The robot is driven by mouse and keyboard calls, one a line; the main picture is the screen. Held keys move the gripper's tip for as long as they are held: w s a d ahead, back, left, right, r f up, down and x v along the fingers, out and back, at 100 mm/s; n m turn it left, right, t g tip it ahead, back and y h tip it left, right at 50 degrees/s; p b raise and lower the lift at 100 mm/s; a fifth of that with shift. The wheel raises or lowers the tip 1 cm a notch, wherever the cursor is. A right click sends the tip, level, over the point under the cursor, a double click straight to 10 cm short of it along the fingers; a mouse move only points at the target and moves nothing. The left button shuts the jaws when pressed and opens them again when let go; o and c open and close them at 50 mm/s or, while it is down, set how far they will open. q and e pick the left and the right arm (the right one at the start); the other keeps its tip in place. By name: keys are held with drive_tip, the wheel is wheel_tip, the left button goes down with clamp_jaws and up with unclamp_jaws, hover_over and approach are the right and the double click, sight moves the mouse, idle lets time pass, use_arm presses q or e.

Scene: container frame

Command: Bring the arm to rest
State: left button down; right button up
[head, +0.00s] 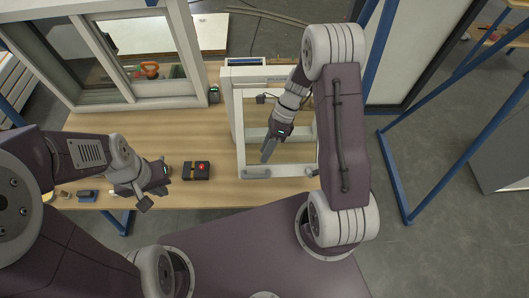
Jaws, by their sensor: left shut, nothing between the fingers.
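My left arm comes in from the left, and its gripper (150,193) hangs over the front left edge of the wooden table. It is shut and empty. My right arm (340,130) bends over the right side of the table. Its gripper (268,154) points down and to the left in front of the upright white frame. Its fingers overlap in this view, so I cannot tell whether they are open or shut. No held thing shows in it.
A white-framed window unit (160,103) stands at the back left of the table (225,187). A white frame (238,130) stands right of centre. Blue posts (395,170) stand at right.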

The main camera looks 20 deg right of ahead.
drive_tip(key=b, duration=0.3)
drive_tip(key=w+a+f+n+t+b, duration=0.1)
drive_tip(key=b, duration=0.2)
drive_tip(key=shift+a+h, duration=0.3)
drive_tip(key=s+n+b, duration=0.1)
drive_tip(key=s+n+h+b, duration=0.1)
drive_tip(key=n+b, duration=0.1)
drive_tip(key=s+n+t+h+b, duration=0.1)
drive_tip(key=s+n, duration=0.1)
drive_tip(key=shift+d+f+b, duration=0.3)
drive_tip(key=shift+f+b, duration=0.05)
drive_tip(key=shift+b, duration=0.05)
drive_tip(key=s+d+f+n+t+h+b, duration=0.1)
drive_tip(key=s+d+f+n+t+h, duration=0.1)
drive_tip(key=n, duration=1.4)
drive_tip(key=s+d+h, duration=0.1)
drive_tip(key=s+d, duration=0.1)
drive_tip(key=shift+d, duration=0.35)
drive_tip(key=shift+s, duration=0.2)
drive_tip(key=shift+w, duration=0.1)
